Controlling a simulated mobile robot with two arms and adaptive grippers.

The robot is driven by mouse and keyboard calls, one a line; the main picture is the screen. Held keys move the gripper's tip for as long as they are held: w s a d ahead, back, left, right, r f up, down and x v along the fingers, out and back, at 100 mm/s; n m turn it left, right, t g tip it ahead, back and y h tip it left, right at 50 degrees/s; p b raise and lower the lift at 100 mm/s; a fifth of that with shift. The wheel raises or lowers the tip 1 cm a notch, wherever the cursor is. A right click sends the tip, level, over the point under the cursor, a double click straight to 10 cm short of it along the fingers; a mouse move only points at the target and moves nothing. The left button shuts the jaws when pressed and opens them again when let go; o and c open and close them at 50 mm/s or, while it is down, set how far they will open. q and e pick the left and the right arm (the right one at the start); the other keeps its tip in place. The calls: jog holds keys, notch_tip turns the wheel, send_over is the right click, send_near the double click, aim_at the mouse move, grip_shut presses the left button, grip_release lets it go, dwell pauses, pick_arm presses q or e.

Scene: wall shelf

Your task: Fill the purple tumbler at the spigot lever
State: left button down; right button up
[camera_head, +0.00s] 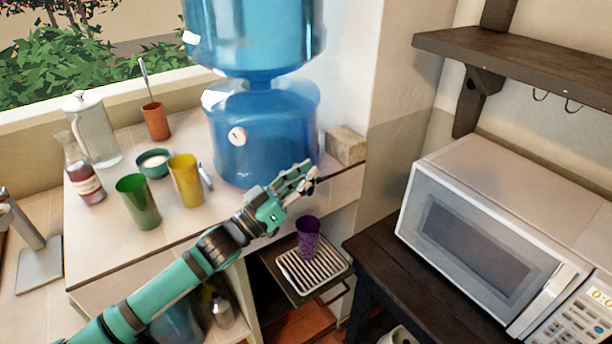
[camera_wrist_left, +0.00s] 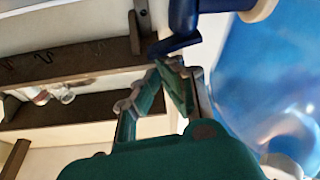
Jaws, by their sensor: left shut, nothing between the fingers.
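The purple tumbler (camera_head: 307,238) stands upright on the slatted drip tray (camera_head: 296,280), below the counter edge. My left gripper (camera_head: 308,172) is above it, in front of the lower right of the blue water jug (camera_head: 265,135). In the left wrist view my left gripper (camera_wrist_left: 166,64) is shut and empty. Its tips are close to the dark blue spigot lever (camera_wrist_left: 178,44); I cannot tell whether they touch it. In the head view the spigot is hidden or too small to make out. My right gripper is not in view.
A green cup (camera_head: 138,203), a yellow cup (camera_head: 185,182) and a teal bowl (camera_head: 153,164) stand on the counter left of my arm. A microwave (camera_head: 490,240) sits on a dark table at the right. A wooden shelf (camera_head: 520,60) hangs above it.

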pick_arm(q)
jog(key=shift+s+f+m, duration=0.1)
jog(key=shift+f+m, duration=0.1)
jog(key=shift+m, duration=0.2)
jog(key=m+b, duration=0.1)
jog(key=f+m+g+h, duration=0.1)
jog(key=m, duration=0.1)
jog(key=m+g+b, duration=0.1)
jog(key=m, duration=0.1)
jog(key=shift+s+d+f+h+b, duration=0.2)
jog(key=shift+s+d+h+b, duration=0.1)
jog(key=shift+h+b, duration=0.1)
dwell(1.6)
notch_tip(320, 180, up, 5)
jog(key=p, duration=0.4)
jog(key=b+v, duration=0.3)
jog(key=v, duration=0.7)
jog(key=shift+s+f+b, duration=0.3)
jog(key=shift+f+b, duration=0.05)
jog(key=shift+f, duration=0.05)
